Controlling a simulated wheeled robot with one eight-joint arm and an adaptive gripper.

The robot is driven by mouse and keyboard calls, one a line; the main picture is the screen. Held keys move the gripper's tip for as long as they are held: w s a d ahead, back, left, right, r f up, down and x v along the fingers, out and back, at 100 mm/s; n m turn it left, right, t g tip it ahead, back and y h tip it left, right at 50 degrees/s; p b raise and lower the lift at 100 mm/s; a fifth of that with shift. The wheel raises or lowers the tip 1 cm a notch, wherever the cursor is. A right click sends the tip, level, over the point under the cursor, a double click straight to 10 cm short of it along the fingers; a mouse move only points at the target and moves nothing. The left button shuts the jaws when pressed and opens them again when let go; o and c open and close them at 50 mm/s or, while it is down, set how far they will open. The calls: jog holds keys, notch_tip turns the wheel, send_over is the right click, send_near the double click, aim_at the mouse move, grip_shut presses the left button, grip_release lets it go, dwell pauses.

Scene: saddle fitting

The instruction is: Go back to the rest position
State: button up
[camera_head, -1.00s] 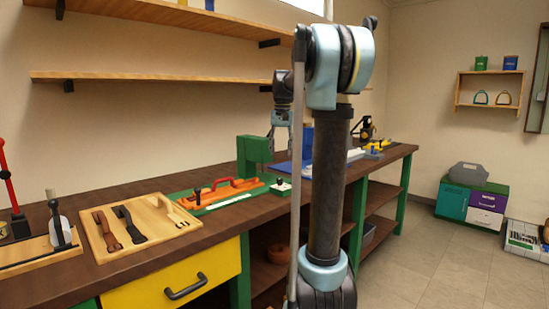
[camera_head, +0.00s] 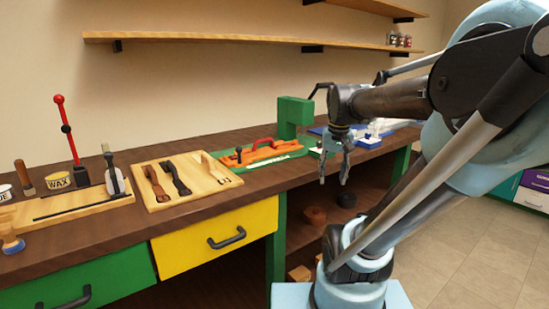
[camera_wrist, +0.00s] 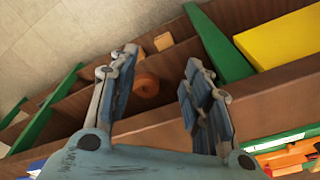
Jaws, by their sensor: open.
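My gripper (camera_head: 336,180) hangs in front of the bench's front edge in the head view, fingers pointing down and apart. It is open and empty. In the wrist view its two fingers (camera_wrist: 165,95) are spread, with the bench shelves behind them and nothing between the pads in contact. My arm crosses the right side of the head view and hides part of the bench there.
The workbench (camera_head: 110,232) holds a wooden tray (camera_head: 215,188) with several strap pieces, an orange fixture (camera_head: 262,152) on a green base, and a green block (camera_head: 293,115). A yellow drawer (camera_head: 190,245) is below. A wall shelf (camera_head: 230,38) runs above. Floor (camera_head: 470,250) at right is clear.

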jog(key=s+f+n, duration=0.1)
jog(key=s+f, duration=0.9)
jog(key=f, duration=0.3)
jog(key=shift+t, duration=0.3)
jog(key=shift+d, duration=0.1)
jog(key=shift+w+f, duration=0.2)
jog(key=shift+w, duration=0.2)
